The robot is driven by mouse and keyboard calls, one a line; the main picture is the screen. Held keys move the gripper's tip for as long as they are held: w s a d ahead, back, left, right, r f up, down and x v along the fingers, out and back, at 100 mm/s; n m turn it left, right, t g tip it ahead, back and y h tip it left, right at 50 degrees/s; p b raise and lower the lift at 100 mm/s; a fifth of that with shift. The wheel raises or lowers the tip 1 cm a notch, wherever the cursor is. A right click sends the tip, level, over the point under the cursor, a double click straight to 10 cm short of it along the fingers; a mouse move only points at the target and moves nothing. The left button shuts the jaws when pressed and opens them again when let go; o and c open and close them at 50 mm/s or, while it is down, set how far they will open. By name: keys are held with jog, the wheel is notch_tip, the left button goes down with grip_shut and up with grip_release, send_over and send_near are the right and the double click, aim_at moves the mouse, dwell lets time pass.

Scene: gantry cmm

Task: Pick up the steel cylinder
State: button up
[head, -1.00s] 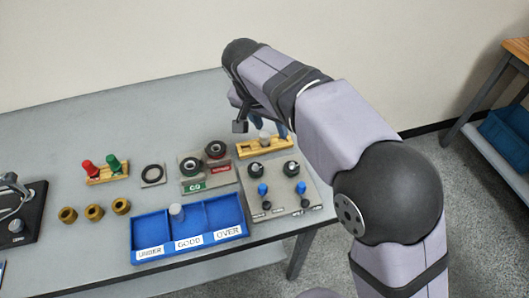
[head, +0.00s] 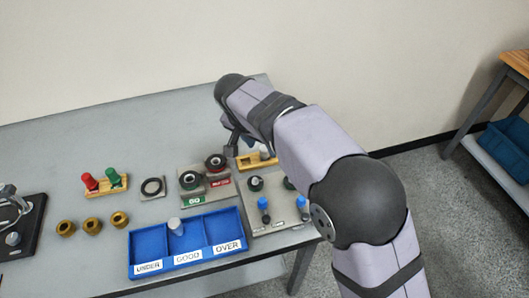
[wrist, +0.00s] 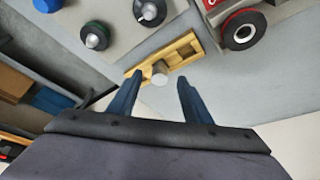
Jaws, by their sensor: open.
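A grey steel cylinder (wrist: 159,75) stands in a yellow wooden rack (wrist: 180,52), near one end of its slot. In the wrist view my gripper (wrist: 160,79) is open and empty, with its two blue fingers to either side of the cylinder's line; contact is not visible. In the head view my gripper (head: 248,146) is over the far part of the table by the rack (head: 246,163), and my arm hides much of the rack and the cylinder. A second grey cylinder (head: 176,226) stands in the GOOD compartment of the blue tray (head: 190,262).
A grey plate (head: 268,225) with blue and black pieces lies near the rack. Two black ring gauges (head: 190,180) (head: 215,163) sit left of it. Brass bushings (head: 92,226) and a stand with red and green plugs (head: 113,180) lie farther left. The back left is clear.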

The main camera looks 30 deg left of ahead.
aim_at(265, 154)
jog(key=shift+x, duration=1.4)
grip_shut()
jog(key=shift+w, duration=0.1)
jog(key=shift+r, duration=0.1)
